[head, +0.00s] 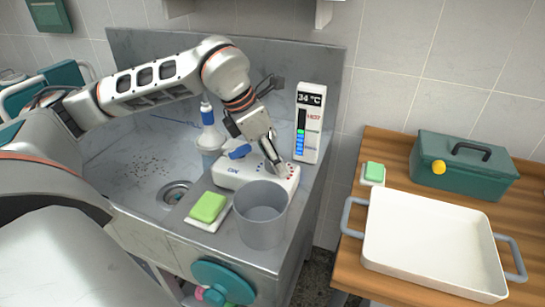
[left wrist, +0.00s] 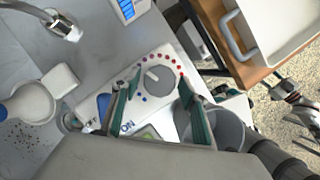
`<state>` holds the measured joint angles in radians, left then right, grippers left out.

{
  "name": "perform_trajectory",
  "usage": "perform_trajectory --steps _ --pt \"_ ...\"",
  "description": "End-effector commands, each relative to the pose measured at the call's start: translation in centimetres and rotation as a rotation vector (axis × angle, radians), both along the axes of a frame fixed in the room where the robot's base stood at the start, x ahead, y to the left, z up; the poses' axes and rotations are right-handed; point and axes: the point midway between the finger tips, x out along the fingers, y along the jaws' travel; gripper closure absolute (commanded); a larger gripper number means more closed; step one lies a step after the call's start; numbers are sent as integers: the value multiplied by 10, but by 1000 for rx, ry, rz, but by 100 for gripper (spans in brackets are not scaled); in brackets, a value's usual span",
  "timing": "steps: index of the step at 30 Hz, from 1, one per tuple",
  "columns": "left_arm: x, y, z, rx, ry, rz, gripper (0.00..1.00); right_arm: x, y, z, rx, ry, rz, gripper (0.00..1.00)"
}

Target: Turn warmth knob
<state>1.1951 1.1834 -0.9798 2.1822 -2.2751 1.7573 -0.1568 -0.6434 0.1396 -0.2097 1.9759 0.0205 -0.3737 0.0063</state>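A white control box (head: 228,174) sits on the metal sink counter, with a blue lever (head: 239,152) and the word ON. Its round grey warmth knob (left wrist: 159,80) shows in the left wrist view, with an arc of blue and red dots around it. My left gripper (head: 272,158) is over the box in the head view. In the left wrist view its two fingers (left wrist: 157,98) are apart, on either side of the knob in the picture; I cannot tell any contact. A tall display (head: 310,122) behind the box reads 34 °C, with HOT on its scale.
A grey bucket (head: 260,215) and green soap (head: 208,206) on a dish stand close in front of the box. A wooden table (head: 349,250) at right holds a white tray (head: 430,240) and green toolbox (head: 464,168).

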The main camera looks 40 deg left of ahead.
Motion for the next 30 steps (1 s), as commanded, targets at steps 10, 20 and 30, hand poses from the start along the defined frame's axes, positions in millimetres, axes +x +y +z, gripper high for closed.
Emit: perform_trajectory --steps 10,20,30 --pt "0 1 1 1 1 -27 88 0 0 2 0 -1 -1 60" --pt "1 2 2 0 0 -212 88 0 1 10 8 -1 -2 60" --pt "1 2 1 1 -2 -226 64 -3 1 6 7 8 -1 60"
